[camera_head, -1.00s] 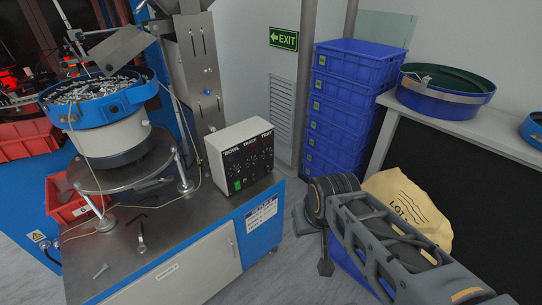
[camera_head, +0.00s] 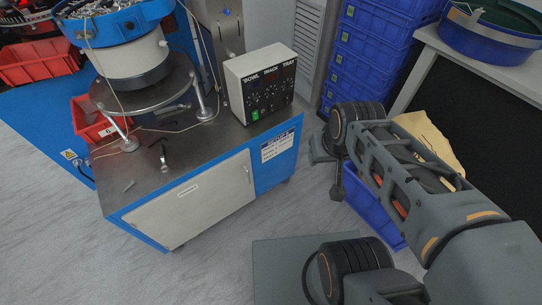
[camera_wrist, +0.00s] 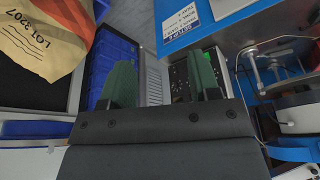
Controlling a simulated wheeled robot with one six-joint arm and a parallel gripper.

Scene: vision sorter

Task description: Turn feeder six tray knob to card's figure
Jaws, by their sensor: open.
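The control box (camera_head: 259,82) stands on the right end of the feeder's steel bench top (camera_head: 150,180). Its black front carries the labels BOWL, TRACK and TRAY over rows of small dark knobs, with a green switch at lower left. The TRAY knob is too small to read. A white card (camera_head: 277,146) with printed lines is on the blue cabinet side below the box; its figures are not legible. It also shows in the wrist view (camera_wrist: 187,17). My gripper (camera_wrist: 165,88) shows in the wrist view with its two green fingers apart and empty. The box face (camera_wrist: 185,77) is partly behind the right finger.
The bowl feeder (camera_head: 125,50) stands on the bench at left; a wrench (camera_head: 164,158) and a bolt (camera_head: 129,185) lie in front. Blue crates (camera_head: 365,50) are stacked behind. A sack (camera_wrist: 40,40) marked LOT 3207 is close to my gripper's left side.

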